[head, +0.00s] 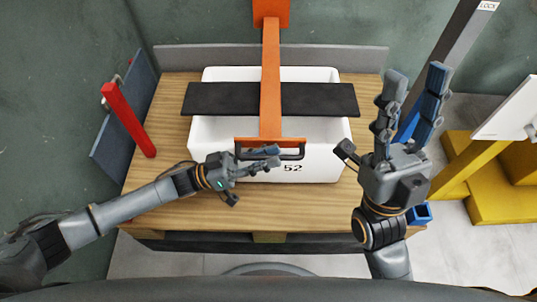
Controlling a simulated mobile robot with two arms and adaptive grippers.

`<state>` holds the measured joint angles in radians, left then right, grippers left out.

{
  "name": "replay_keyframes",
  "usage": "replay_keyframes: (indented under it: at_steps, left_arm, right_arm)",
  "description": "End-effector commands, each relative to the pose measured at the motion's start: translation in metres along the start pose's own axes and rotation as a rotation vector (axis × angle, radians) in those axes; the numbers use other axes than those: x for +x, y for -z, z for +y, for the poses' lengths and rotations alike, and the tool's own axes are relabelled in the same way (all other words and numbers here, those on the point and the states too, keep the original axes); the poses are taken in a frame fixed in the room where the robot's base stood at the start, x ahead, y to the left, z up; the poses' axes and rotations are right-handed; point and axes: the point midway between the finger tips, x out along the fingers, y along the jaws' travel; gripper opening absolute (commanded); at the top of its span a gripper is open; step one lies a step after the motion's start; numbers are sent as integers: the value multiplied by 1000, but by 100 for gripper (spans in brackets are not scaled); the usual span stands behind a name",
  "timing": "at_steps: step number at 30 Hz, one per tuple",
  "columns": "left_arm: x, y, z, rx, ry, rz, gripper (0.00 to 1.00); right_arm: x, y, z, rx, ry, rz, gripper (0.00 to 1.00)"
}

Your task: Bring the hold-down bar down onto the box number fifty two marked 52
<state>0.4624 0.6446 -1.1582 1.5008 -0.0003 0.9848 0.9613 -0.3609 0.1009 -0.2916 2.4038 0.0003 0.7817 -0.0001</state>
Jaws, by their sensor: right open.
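The white box (320,135) stands on the wooden table, with 52 printed on its front side. The orange hold-down bar (271,75) reaches over it from the back. A black cross pad (325,98) lies across the bar's line over the box, and a black handle (297,155) is at its near end. My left gripper (278,157) is at the handle, its fingers overlapping the handle's left part. I cannot tell whether they close on it. My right gripper (417,78) is open and empty, pointing up, right of the box.
A red post (128,119) and a blue-grey panel (112,135) stand at the table's left edge. A grey low wall (180,58) runs behind. A grey post marked LOCK (463,42), a blue part (408,125) and yellow frames (500,190) are at the right.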

Motion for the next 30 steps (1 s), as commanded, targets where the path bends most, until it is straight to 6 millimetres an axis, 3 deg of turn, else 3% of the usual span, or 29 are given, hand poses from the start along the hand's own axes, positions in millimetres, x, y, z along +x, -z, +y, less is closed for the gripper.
replay_keyframes:
  at_steps: [16,21,30]
  left_arm:
    - [-102,-1,-1,0,5,-4,22]
    - [-115,0,0,0,4,-3,22]
    - [-116,0,0,0,3,-2,22]
  right_arm:
    - [0,0,0,0,0,0,41]
    - [0,0,0,0,0,-1,41]
    - [0,0,0,-1,0,-1,41]
